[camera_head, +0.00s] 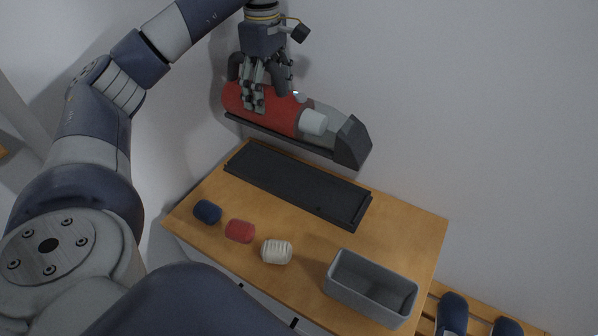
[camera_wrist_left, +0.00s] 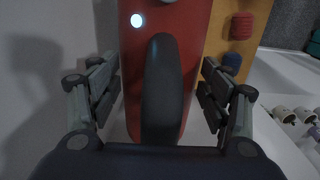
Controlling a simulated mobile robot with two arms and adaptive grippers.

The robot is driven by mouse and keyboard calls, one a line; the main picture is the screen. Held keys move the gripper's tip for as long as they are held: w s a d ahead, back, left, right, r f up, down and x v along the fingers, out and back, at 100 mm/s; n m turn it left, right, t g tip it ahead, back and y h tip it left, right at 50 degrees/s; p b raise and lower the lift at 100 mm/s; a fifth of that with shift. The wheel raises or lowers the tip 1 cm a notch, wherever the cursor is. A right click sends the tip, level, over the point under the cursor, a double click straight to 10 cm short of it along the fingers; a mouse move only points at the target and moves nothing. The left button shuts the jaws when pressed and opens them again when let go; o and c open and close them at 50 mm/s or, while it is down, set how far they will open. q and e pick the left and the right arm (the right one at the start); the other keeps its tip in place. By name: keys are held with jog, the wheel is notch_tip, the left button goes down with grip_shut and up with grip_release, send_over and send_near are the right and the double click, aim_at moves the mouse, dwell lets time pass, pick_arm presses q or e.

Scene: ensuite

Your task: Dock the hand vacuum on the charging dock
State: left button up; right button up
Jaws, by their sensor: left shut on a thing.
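The hand vacuum (camera_head: 275,108) has a red body, a clear front section and a dark nozzle. It is in the air above the back of the wooden cabinet top. My left gripper (camera_head: 262,92) is shut on its dark handle, which also shows between the fingers in the left wrist view (camera_wrist_left: 162,90). The charging dock (camera_head: 297,183) looks like a long flat black tray, lying empty on the cabinet top just below and in front of the vacuum. The vacuum and dock are apart and run in roughly the same direction. My right gripper is not in view.
On the wooden cabinet top (camera_head: 405,228) are a blue roll (camera_head: 207,212), a red roll (camera_head: 240,231) and a white roll (camera_head: 277,251) along the front left. A grey open bin (camera_head: 370,288) stands at front right. Blue slippers (camera_head: 453,312) are on a slatted rack at lower right.

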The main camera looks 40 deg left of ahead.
pick_arm(q)
notch_tip(320, 180, down, 5)
jog(key=b, duration=0.4)
jog(key=shift+w+f, duration=0.1)
jog(key=shift+f, duration=0.05)
jog(key=shift+f+b, duration=0.7)
jog(key=shift+f, duration=4.95)
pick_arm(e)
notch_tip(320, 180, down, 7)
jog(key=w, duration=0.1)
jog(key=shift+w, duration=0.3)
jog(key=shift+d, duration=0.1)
pick_arm(q)
jog(key=o, duration=0.6)
jog(key=shift+f, duration=0.15)
jog(key=o, duration=0.4)
